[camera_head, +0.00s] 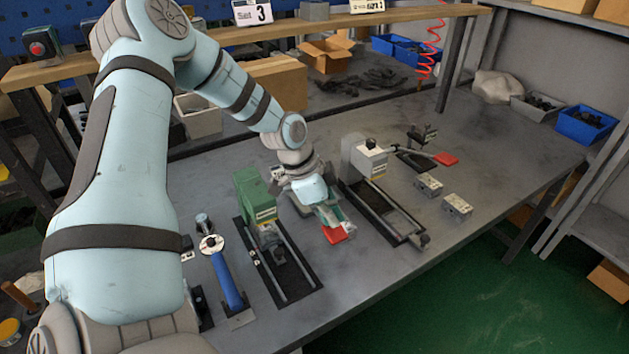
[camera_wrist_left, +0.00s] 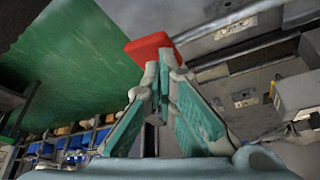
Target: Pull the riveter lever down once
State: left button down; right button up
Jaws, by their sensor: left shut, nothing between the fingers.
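A red lever end (camera_head: 336,233) shows just beside the tips of my left gripper (camera_head: 328,218), next to the green machine (camera_head: 254,195). In the left wrist view the red lever end (camera_wrist_left: 148,46) is at the fingertips of my left gripper (camera_wrist_left: 160,72). The fingers are together with nothing between them. I cannot tell whether they touch the red end. The rest of this lever is hidden behind my gripper. A second red-ended lever (camera_head: 445,158) extends from the grey-white machine (camera_head: 368,158) to the right. My right gripper is not in view.
The grey workbench (camera_head: 390,278) holds a blue-handled tool (camera_head: 227,282) at the left and small metal blocks (camera_head: 457,207) at the right. The front right of the bench is clear.

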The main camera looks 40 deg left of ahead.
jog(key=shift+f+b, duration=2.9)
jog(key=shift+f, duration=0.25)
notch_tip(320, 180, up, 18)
jog(key=p, duration=1.7)
jog(key=shift+p, duration=0.3)
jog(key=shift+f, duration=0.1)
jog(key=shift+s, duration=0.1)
